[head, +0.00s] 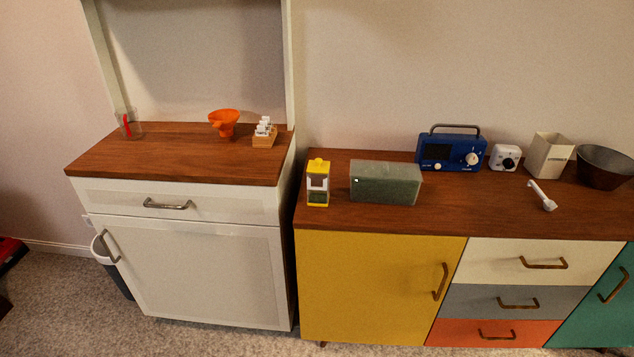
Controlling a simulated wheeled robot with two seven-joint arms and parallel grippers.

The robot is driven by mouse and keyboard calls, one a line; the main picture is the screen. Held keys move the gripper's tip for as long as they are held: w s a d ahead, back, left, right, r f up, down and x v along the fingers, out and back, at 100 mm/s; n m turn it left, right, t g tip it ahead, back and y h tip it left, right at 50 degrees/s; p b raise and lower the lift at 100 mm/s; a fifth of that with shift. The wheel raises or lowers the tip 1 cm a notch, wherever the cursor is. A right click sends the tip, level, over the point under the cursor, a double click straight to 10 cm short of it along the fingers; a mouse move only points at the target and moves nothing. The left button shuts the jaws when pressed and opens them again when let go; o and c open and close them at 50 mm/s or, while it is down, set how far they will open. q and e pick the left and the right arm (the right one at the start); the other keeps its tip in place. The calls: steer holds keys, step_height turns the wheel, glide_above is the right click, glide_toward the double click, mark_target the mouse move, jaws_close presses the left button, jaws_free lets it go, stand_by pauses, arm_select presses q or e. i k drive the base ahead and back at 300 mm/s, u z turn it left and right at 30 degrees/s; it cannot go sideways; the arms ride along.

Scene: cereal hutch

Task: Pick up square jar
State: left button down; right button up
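A small square-sided container (318,184) with a yellow top and base and a clear middle stands upright near the left end of the long sideboard's wooden top. It looks like the square jar. Something dark green shows in its lower part. A grey-green rectangular box (385,184) stands just to its right, with a narrow gap between them. Neither of my grippers is in view.
Behind and right on the sideboard (460,215) are a blue radio (450,152), a small white device (504,157), a cream bin (549,156), a dark bowl (605,167) and a white scoop (541,195). The left hutch holds an orange funnel (224,123), a small rack (264,134) and a clear cup (129,124).

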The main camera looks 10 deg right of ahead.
mark_target(318, 184)
steer(key=u, duration=1.4)
steer(key=i, duration=1.9)
steer(key=z, duration=2.2)
